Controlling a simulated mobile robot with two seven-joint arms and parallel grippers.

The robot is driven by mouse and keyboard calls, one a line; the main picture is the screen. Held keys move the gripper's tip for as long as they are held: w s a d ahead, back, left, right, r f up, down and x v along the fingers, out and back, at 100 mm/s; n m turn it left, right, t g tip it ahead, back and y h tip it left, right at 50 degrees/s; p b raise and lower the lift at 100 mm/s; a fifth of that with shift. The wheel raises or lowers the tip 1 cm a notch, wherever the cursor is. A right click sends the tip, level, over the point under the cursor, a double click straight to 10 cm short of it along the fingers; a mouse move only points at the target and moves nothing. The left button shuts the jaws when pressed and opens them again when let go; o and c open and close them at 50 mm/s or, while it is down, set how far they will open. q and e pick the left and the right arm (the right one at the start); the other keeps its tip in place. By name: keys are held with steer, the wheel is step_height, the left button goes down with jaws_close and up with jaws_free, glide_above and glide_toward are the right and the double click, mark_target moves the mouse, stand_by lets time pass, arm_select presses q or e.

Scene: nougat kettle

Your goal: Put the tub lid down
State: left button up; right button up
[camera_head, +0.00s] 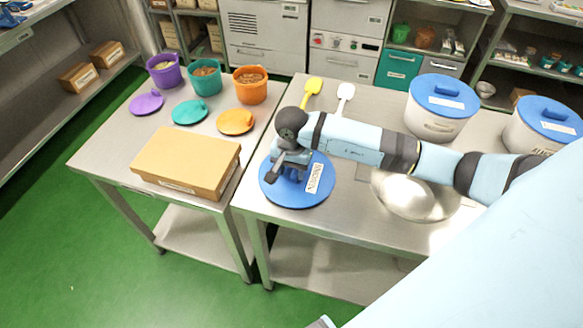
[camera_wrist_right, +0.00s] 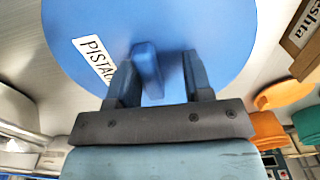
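The blue tub lid (camera_head: 305,198) is a flat round disc with a white label and a raised handle bar. In the head view it is at the front left corner of the right steel table, and it looks flat on the top. My right gripper (camera_head: 290,172) is over the lid. In the right wrist view the lid (camera_wrist_right: 225,40) fills the upper middle, and its handle (camera_wrist_right: 147,70) stands between the fingers of my right gripper (camera_wrist_right: 158,82). The fingers are apart, with a clear gap on the handle's right side. My left gripper is not in view.
Two white tubs with blue lids (camera_head: 435,122) (camera_head: 540,140) stand at the right. A shiny round metal vessel (camera_head: 415,200) lies partly under my right arm. Yellow and white scoops (camera_head: 311,88) (camera_head: 344,95) lie behind. The left table holds a cardboard box (camera_head: 185,160), small buckets and loose lids.

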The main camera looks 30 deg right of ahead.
steer(key=shift+r, duration=0.15)
step_height(320, 180, up, 12)
steer(key=b, duration=0.1)
stand_by(0.6)
